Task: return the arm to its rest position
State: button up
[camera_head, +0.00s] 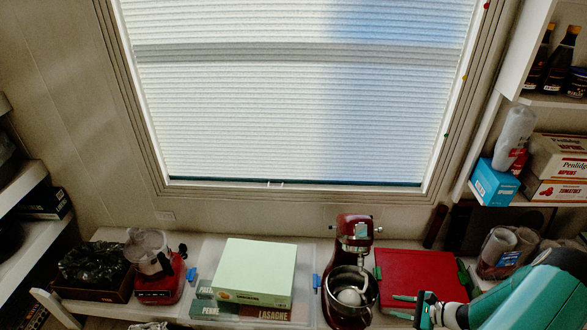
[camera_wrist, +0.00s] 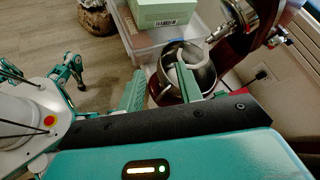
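My gripper (camera_head: 393,306) is at the lower right of the head view, in front of the red box and just right of the stand mixer. Its two green fingers are apart with nothing between them. In the wrist view my gripper (camera_wrist: 160,72) also shows its fingers spread, with the mixer's bowl beyond the fingertips. My teal arm reaches in from the lower right corner of the head view. Most of the arm is out of frame.
A red stand mixer (camera_head: 355,232) with a metal bowl stands close to my gripper. A red box (camera_head: 420,270) lies behind it. A pale green box (camera_head: 255,268) sits on a clear bin left of the mixer. Stocked shelves (camera_head: 560,100) rise at right. Open floor (camera_wrist: 45,35) shows in the wrist view.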

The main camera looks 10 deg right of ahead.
jog(key=w+a+r+n+g+h, duration=0.15)
jog(key=a+r+n, duration=0.3)
jog(key=r, duration=0.45)
jog(key=w+a+r+n+g+h, duration=0.1)
jog(key=w+a+r+n+g, duration=0.25)
jog(key=r, duration=0.65)
jog(key=a+r+n+g+h, duration=0.1)
jog(key=a+r+n+g, duration=0.1)
jog(key=a+r+n, duration=0.45)
jog(key=s+a+r+n+t+h, duration=0.1)
jog(key=s+a+r+n, duration=0.1)
jog(key=s+a+r, duration=0.2)
jog(key=s+a+r+n+t+h, duration=0.1)
jog(key=s+a+r+n+h, duration=0.1)
jog(key=a+r, duration=0.4)
jog(key=s+a+r+n+t+h, duration=0.1)
jog(key=s+a+r+n+h, duration=0.1)
jog(key=s+a+r+n, duration=0.2)
jog(key=s+a+r, duration=0.1)
jog(key=s+r, duration=0.2)
jog(key=r, duration=0.4)
jog(key=shift+t, duration=0.3)
jog(key=shift+r, duration=0.1)
